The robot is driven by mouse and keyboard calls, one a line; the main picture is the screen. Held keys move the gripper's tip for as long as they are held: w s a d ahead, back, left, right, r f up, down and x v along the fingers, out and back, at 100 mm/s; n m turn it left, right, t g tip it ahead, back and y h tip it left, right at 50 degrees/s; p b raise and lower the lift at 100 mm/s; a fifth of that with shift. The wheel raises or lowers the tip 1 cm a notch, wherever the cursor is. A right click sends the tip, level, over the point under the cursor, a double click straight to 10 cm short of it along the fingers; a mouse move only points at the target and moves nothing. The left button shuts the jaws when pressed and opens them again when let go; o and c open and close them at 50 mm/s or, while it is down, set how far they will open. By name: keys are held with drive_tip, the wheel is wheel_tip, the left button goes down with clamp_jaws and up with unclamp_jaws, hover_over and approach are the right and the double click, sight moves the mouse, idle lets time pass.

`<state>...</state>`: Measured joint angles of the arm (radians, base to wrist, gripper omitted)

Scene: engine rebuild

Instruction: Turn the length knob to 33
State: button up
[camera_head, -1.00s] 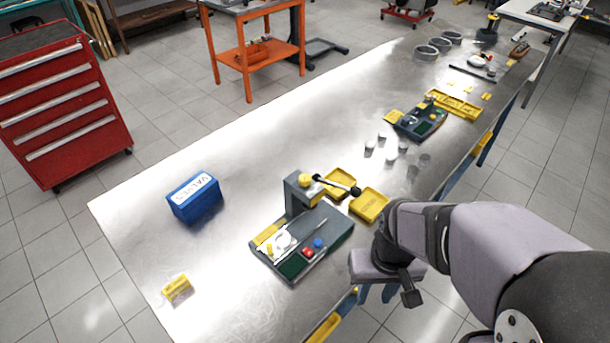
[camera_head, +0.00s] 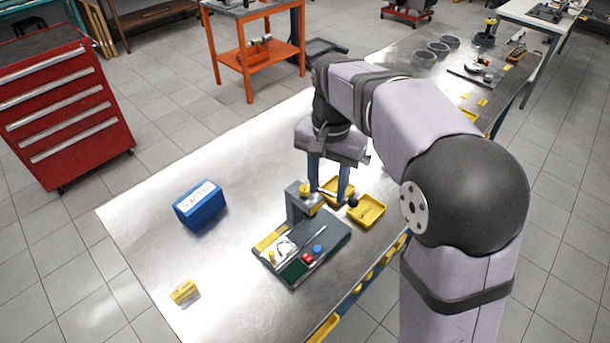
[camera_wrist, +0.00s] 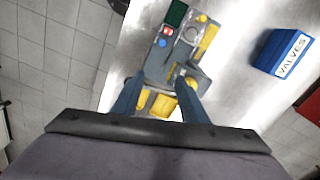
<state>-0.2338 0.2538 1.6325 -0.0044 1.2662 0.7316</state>
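The grey bench device (camera_head: 334,236) stands on the metal table with a dark green screen (camera_head: 294,269), a red button (camera_head: 307,258), a blue button (camera_head: 317,249) and a pale round dial (camera_head: 283,249). A yellow knob (camera_head: 305,189) tops its upright post. I cannot tell which part is the length knob, and no number is readable. My gripper (camera_head: 328,200) is open, pointing down just behind the post, above the yellow trays. In the wrist view, the fingers (camera_wrist: 160,98) are spread and empty, with the device (camera_wrist: 158,66) ahead between and beyond them.
A blue VALVES box (camera_head: 200,206) stands to the left. Two yellow trays, one clear at the right (camera_head: 369,211), lie beside the device. A small yellow item (camera_head: 184,291) lies near the front-left edge. A black-ended lever (camera_head: 352,202) sticks out from the post. The left tabletop is mostly clear.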

sight(305, 188)
drive_tip(key=w+a+r+m, duration=0.1)
drive_tip(key=w+a, duration=0.1)
drive_tip(key=w+a+r+m, duration=0.1)
drive_tip(key=w+m, duration=0.1)
drive_tip(key=shift+a+r+p, duration=0.4)
drive_tip(key=shift+w+a+r+m, duration=0.3)
drive_tip(key=shift+a+m, duration=0.1)
drive_tip(key=shift+m, duration=0.3)
drive_tip(key=shift+f+p, duration=1)
drive_tip(key=shift+f, duration=2.7)
drive_tip(key=shift+c, duration=0.4)
clamp_jaws()
